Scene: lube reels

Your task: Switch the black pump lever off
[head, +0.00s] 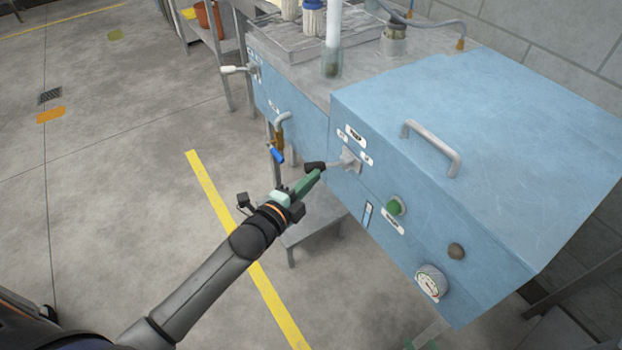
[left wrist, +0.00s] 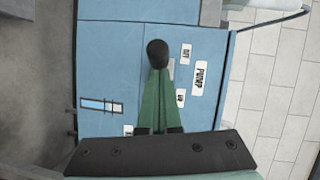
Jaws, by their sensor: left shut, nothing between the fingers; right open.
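The black pump lever (head: 315,166) sticks out from the front of the blue cabinet (head: 400,215), its black knob on a grey metal arm. It also shows in the left wrist view (left wrist: 158,52), with small white labels beside it and a larger PUMP label (left wrist: 200,78). My left gripper (head: 316,175) is shut and empty, its green fingertips right at the knob. I cannot tell whether they touch it. In the left wrist view the fingers (left wrist: 158,80) end just below the knob and partly hide the lever's mount. My right gripper (head: 428,336) shows only in part at the bottom edge.
A white-handled lever (head: 234,70) and a blue-handled tap (head: 277,153) project at the cabinet's left. Open floor lies to the left.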

